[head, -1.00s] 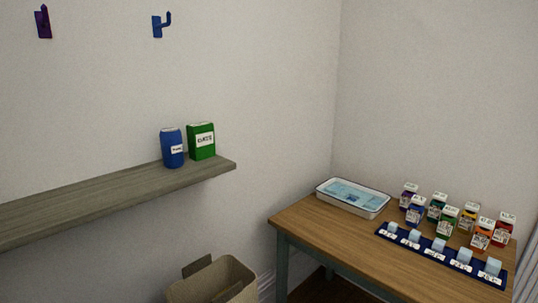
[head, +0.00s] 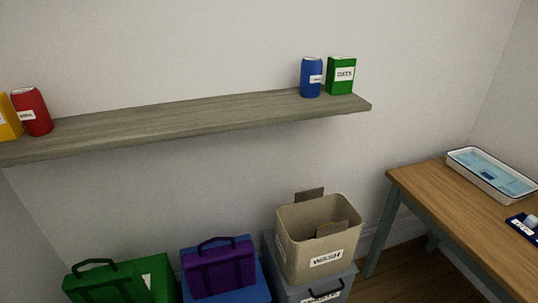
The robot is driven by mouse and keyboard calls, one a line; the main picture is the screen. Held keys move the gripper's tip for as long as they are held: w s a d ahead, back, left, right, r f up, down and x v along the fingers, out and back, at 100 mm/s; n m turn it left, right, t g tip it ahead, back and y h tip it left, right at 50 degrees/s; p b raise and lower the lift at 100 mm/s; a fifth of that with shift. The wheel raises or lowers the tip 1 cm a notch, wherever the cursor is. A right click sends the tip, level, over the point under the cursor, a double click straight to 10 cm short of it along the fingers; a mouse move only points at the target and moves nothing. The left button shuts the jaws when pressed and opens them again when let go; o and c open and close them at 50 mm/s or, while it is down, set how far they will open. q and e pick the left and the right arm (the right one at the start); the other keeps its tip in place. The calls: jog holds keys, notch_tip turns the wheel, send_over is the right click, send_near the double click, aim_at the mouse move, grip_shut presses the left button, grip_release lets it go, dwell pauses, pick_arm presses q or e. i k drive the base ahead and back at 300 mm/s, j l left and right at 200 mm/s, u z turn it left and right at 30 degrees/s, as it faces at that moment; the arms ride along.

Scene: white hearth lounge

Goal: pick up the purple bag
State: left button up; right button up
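The purple bag (head: 219,269) stands upright at the bottom centre-left of the head view, with its dark handle arched on top. It rests on a blue box (head: 252,289), between a green bag on the left and a beige bin on the right. Its lower part is close to the bottom edge of the picture. Neither of my grippers shows in the head view.
A green bag (head: 108,284) sits on a green box to the left. The beige WASH bin (head: 290,246) stands on a grey box. A wall shelf (head: 190,121) with containers runs above. A wooden table (head: 440,195) with a white tray (head: 491,174) is at right.

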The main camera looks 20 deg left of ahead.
aim_at(230, 267)
jog(key=u, duration=1.25)
